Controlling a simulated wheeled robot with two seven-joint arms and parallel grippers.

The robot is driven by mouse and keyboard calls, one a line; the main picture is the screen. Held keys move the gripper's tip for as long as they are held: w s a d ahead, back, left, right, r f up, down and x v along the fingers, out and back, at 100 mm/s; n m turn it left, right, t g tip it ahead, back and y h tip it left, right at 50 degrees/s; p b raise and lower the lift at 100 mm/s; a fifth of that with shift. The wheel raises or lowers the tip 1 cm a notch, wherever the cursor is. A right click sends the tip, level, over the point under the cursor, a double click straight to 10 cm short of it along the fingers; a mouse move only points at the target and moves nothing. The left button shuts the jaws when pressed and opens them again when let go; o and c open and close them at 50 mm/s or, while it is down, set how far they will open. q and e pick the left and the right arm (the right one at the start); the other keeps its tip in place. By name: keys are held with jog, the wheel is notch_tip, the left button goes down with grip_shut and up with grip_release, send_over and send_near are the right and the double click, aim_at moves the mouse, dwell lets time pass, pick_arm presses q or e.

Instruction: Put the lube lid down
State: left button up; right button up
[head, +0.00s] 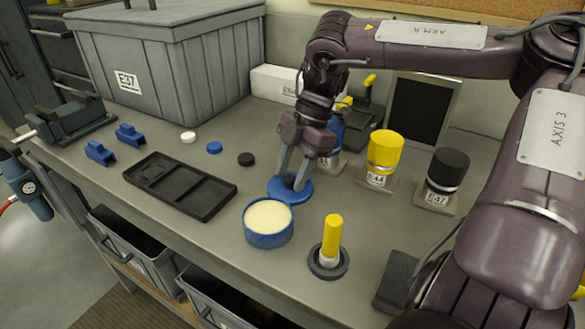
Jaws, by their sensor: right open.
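The lube lid (305,194) is a round blue disc lying flat on the bench, just behind the open lube tub. The lube tub (268,238) is a short blue round container filled with pale cream. My right gripper (290,181) reaches down over the lid, with its grey fingers spread and their tips at the lid's middle. The fingers hide part of the lid's centre, so I cannot tell whether they touch it. My left gripper is out of view.
A black compartment tray (180,187) lies left of the tub. A yellow peg on a dark round base (330,262) stands to the right. Labelled turrets with yellow (386,148) and black (449,168) tops stand behind. Small caps lie near the grey crate (165,60).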

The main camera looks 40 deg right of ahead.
jog(key=shift+d+r, duration=0.1)
jog(key=shift+r, duration=0.3)
pick_arm(q)
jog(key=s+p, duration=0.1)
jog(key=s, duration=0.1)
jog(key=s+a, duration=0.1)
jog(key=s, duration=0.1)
jog(key=shift+p, duration=0.4)
pick_arm(e)
jog(key=v, duration=1.1)
jog(key=shift+r, duration=0.3)
jog(key=shift+f, duration=0.1)
